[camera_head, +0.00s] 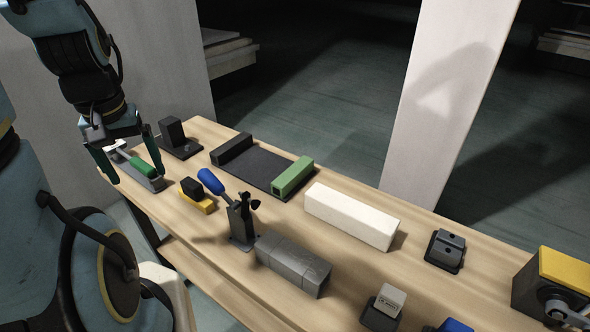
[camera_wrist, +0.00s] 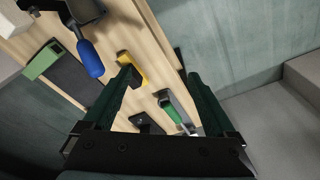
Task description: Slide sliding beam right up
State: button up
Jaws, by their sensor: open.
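No part is marked as the sliding beam right, so I cannot tell for sure which it is. A green grip (camera_head: 142,166) on a grey base lies at the bench's far left end; it also shows in the wrist view (camera_wrist: 173,114). My gripper (camera_head: 136,176) is open above and around that end of the bench, with one finger on each side of the green grip in the picture. Contact cannot be seen. In the wrist view my gripper (camera_wrist: 163,76) has empty space between its fingers. A long white beam (camera_head: 348,216) and a grey segmented block (camera_head: 292,266) lie farther right.
Near my gripper are a yellow-and-black block (camera_head: 198,201), a black stand (camera_head: 176,138) and a blue-handled clamp (camera_head: 211,182). A dark tray (camera_head: 256,170) has a green block (camera_head: 293,178) at one end. A pale post (camera_head: 435,100) rises behind the wooden bench (camera_head: 415,285).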

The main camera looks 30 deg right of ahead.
jog(key=w+d, duration=0.1)
jog(key=w+d+f+m+b, duration=0.1)
jog(key=d, duration=0.1)
jog(key=w+d+m, duration=0.1)
jog(key=d, duration=0.1)
jog(key=shift+w+f, duration=0.3)
jog(key=shift+f, duration=0.05)
jog(key=shift+c, duration=0.6)
jog(key=m+g+b, duration=0.2)
jog(key=m+b, duration=0.3)
jog(key=m, duration=0.4)
send_over(293, 170)
notch_tip(293, 170, down, 7)
notch_tip(293, 170, down, 10)
jog(key=p, duration=0.2)
jog(key=shift+f+p, duration=0.2)
jog(key=shift+p, duration=0.2)
jog(key=shift+c, duration=0.2)
grip_shut()
